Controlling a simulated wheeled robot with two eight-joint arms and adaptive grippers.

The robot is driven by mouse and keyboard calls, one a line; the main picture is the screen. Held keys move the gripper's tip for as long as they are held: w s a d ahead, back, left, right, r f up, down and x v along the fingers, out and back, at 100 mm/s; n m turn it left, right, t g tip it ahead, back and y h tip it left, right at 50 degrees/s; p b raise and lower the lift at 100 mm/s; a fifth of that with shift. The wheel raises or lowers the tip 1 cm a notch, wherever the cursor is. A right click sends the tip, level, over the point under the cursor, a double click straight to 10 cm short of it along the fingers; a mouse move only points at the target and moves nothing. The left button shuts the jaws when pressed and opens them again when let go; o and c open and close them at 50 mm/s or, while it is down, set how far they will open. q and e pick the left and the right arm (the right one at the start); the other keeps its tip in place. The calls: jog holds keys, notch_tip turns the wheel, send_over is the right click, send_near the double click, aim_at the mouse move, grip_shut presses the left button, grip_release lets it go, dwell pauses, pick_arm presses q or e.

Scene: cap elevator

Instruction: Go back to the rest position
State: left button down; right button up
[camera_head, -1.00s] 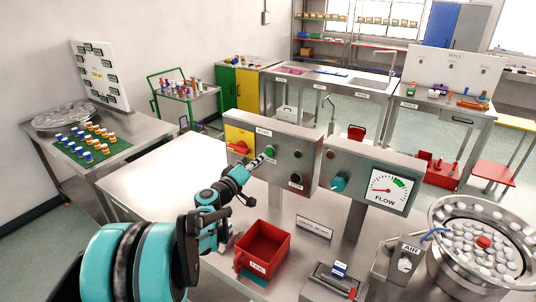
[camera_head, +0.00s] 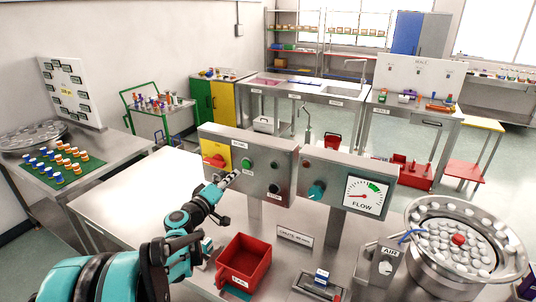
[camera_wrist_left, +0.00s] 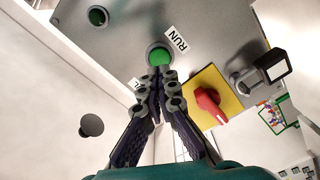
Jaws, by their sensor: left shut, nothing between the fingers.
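My left gripper (camera_head: 232,176) is shut and empty. Its fingertips are just in front of the control box (camera_head: 270,162), close to a green button (camera_head: 246,163). In the left wrist view the closed fingers (camera_wrist_left: 159,74) point at the green button (camera_wrist_left: 159,55) beside the RUN label, and the tips overlap its lower edge. I cannot tell for sure whether they touch it. A red switch on a yellow plate (camera_wrist_left: 207,103) sits to the right there.
A flow gauge box (camera_head: 345,184) stands to the right. A red bin (camera_head: 244,262) is below the gripper on the bench. A metal bowl of white caps (camera_head: 425,265) stands at the right, with an AIR box (camera_head: 378,263) beside it. The bench's left part (camera_head: 130,195) is clear.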

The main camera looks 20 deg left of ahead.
pick_arm(q)
jog(key=s+d+f+m+g+h+b, duration=0.1)
jog(key=s+d+f+m+g+b, duration=0.25)
jog(key=d, duration=0.65)
jog(key=s+d+f+m+g+h, duration=0.25)
jog(key=s+d+f+m, duration=0.35)
jog(key=d, duration=0.5)
jog(key=s+f+m+g+y+b, duration=0.1)
jog(key=s+f+g+y, duration=0.1)
jog(key=s+f, duration=0.3)
jog(key=s+f+g+y+b, duration=0.1)
jog(key=s+f+g+y, duration=0.2)
jog(key=s, duration=1)
notch_tip(320, 180, down, 2)
jog(key=shift+d+f+m+b, duration=0.1)
jog(key=shift+d+m+b, duration=0.2)
jog(key=shift+d+m, duration=0.1)
jog(key=shift+s, duration=0.1)
